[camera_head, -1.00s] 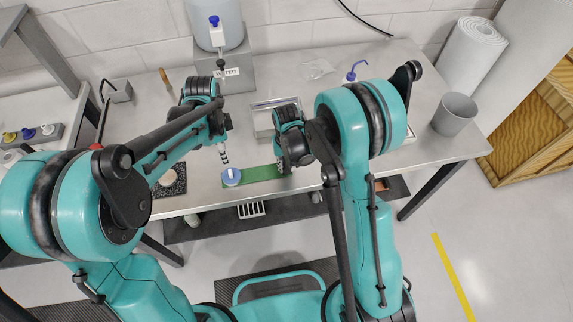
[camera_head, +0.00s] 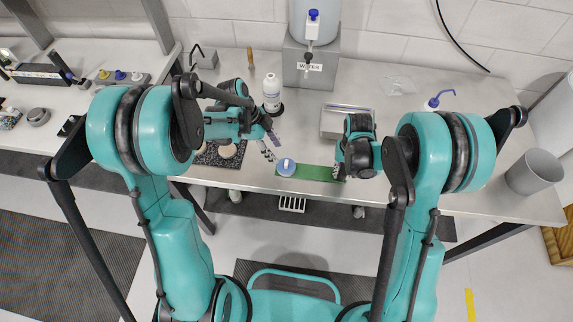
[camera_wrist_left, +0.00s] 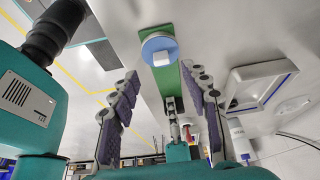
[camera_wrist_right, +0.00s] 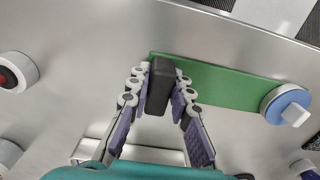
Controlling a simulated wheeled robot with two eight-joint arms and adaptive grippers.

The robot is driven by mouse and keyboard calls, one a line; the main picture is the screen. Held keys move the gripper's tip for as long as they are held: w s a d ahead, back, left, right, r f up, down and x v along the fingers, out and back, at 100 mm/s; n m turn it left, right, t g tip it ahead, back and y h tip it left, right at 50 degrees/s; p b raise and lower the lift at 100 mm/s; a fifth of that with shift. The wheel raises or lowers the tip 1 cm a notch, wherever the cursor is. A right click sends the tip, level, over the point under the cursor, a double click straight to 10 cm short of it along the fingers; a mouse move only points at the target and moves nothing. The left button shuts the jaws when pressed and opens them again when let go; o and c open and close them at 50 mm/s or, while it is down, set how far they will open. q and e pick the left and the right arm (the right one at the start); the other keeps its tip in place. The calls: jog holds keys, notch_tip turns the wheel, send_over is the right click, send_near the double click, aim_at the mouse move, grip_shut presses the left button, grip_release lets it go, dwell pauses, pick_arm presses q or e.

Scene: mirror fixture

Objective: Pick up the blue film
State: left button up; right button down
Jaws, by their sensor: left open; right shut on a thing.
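A round piece with a blue top, which appears to be the blue film, and a white tab sits at the left end of a green strip (camera_head: 310,172) in the head view (camera_head: 286,165). The disc also shows in the left wrist view (camera_wrist_left: 157,42) and right wrist view (camera_wrist_right: 286,104). My left gripper (camera_head: 270,148) is open and empty, left of and behind the disc; its spread fingers (camera_wrist_left: 161,92) show below the disc in its wrist view. My right gripper (camera_wrist_right: 158,88) is shut on a black block (camera_wrist_right: 160,86) at the strip's other end. Whether the block touches the strip is unclear.
A white bottle (camera_head: 271,90) and a dark speckled plate with round pieces (camera_head: 208,158) stand near my left gripper. A metal tray (camera_head: 345,112) lies behind my right gripper. A water tank (camera_head: 318,30) stands at the back; a grey bin (camera_head: 535,172) stands at the right.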

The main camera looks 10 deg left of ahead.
aim_at(285, 163)
pick_arm(q)
jog(key=x, duration=0.7)
jog(key=shift+w+d+f, duration=0.1)
jog(key=c, duration=0.8)
